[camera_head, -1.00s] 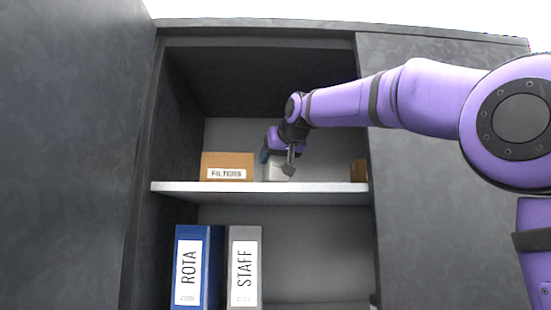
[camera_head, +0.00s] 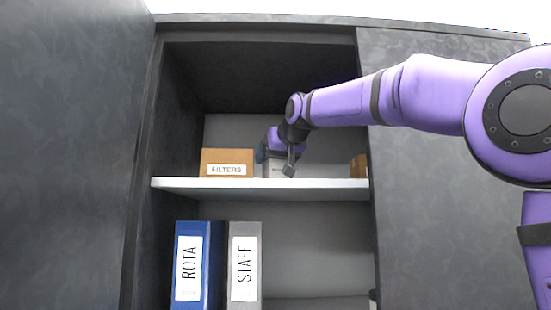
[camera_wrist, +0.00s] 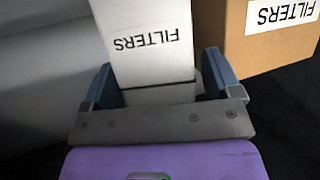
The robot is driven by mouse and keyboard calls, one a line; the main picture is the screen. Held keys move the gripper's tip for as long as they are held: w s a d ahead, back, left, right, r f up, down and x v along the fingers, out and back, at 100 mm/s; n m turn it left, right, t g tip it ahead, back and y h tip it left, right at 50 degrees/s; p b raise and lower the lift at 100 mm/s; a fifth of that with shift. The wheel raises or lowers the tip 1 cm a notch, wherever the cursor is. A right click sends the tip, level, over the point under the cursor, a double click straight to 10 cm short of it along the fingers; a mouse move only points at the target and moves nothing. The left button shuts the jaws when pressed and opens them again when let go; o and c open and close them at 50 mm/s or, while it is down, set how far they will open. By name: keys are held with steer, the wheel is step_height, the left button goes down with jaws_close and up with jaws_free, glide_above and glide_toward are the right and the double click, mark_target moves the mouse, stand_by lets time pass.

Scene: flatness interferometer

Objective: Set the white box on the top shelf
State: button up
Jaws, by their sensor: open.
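The white box (camera_head: 271,170) stands on the top shelf (camera_head: 320,190), right of a brown box and partly hidden by my gripper (camera_head: 276,160) in the head view. In the wrist view the white box (camera_wrist: 148,45) carries a FILTERS label, upside down in the picture. My gripper (camera_wrist: 158,85) is open, with one blue finger on each side of the white box. A narrow gap seems to show beside the fingers; whether either one touches the box is hard to tell.
A brown FILTERS box (camera_head: 227,162) stands close on the left of the white box. Another small brown box (camera_head: 359,167) is at the shelf's right end. Below stand a blue ROTA binder (camera_head: 214,265) and a grey STAFF binder (camera_head: 245,265). Cabinet walls bound both sides.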

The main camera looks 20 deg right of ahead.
steer(key=shift+r, duration=0.25)
steer(key=v, duration=1.2)
steer(key=shift+r, duration=0.3)
steer(key=shift+s, duration=0.1)
